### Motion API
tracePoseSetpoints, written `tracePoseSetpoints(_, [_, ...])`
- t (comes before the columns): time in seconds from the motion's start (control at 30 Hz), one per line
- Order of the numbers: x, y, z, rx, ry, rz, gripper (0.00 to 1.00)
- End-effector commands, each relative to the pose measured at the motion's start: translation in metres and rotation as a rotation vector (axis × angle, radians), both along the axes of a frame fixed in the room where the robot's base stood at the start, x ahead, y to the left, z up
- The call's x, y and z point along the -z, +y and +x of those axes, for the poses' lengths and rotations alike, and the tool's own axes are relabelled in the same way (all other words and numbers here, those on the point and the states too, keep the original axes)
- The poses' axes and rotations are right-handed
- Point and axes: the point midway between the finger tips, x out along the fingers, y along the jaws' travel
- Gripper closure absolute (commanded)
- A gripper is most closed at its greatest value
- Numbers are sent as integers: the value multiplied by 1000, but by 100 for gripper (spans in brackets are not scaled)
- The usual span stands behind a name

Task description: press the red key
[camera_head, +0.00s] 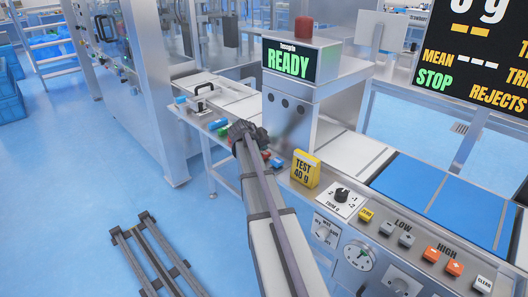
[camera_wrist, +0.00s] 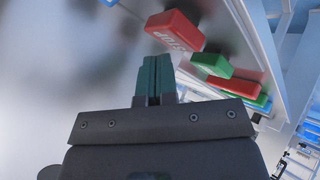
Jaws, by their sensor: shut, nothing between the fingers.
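A red key (camera_wrist: 174,30) with white lettering, seen upside down and apparently reading STOP, is at the top of the wrist view on a pale metal panel. My gripper's fingers (camera_wrist: 155,72) are dark green, together and empty. Their tips appear just below the red key in the picture; I cannot tell whether they touch it. In the head view my gripper (camera_head: 247,132) is over the row of coloured keys at the machine's front edge and hides part of it. A small red key (camera_head: 266,155) shows right of my gripper there.
A green key (camera_wrist: 211,65) and another red key (camera_wrist: 236,88) sit beside it. The machine's screen (camera_head: 289,62) reads READY. A yellow TEST 40 g block (camera_head: 306,169) stands right of my gripper. A knob (camera_head: 342,195) and more buttons lie farther right.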

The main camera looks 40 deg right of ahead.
Motion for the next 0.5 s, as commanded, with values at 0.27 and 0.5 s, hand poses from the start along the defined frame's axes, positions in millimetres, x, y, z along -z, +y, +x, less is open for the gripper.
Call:
tracePoseSetpoints(0.27, [-7, 0, 0, 0, 0, 0, 100])
tracePoseSetpoints(0.5, [-13, 0, 0, 0, 0, 0, 100])
